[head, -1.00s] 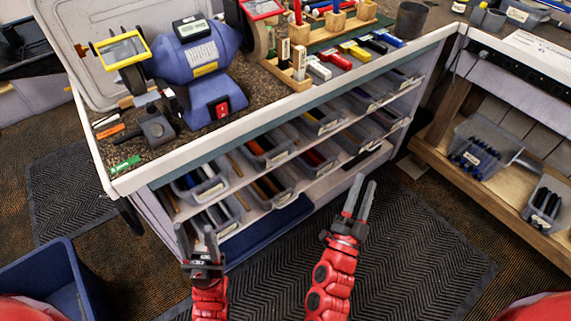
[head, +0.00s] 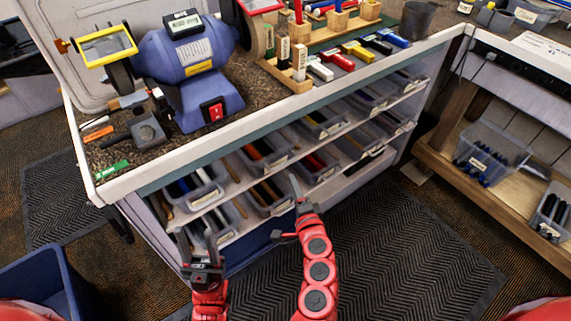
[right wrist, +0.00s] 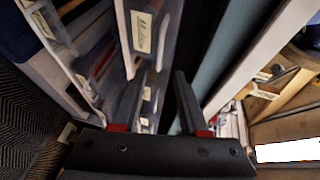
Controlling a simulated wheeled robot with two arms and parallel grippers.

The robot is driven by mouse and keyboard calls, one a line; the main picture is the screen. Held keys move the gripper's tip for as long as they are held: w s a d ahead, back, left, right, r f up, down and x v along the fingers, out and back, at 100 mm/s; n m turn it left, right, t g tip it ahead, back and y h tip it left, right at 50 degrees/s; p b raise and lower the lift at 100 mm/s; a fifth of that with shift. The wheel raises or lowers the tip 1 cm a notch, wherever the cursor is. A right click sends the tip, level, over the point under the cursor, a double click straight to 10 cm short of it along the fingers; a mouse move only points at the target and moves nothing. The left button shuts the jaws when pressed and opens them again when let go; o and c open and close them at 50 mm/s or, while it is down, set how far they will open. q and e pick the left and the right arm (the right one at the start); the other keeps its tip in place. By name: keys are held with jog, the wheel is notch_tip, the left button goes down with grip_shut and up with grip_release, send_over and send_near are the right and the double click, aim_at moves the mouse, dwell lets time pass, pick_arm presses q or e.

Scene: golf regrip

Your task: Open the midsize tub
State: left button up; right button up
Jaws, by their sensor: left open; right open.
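I cannot tell there which is the midsize tub. In the right wrist view a clear tub with a handwritten label (right wrist: 142,32) faces my right gripper; the writing is hard to read. My right gripper (head: 287,207) is open and empty in front of the shelves, its fingers also showing in the right wrist view (right wrist: 158,100). My left gripper (head: 198,238) is open and empty, lower left before the shelves.
A blue bin (head: 45,285) stands at lower left. A wooden side shelf with tubs (head: 490,160) is at right. The dark mat (head: 400,250) is clear.

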aim_at(286, 164)
jog(key=shift+x, duration=5.55)
jog(key=shift+f, duration=0.1)
grip_shut()
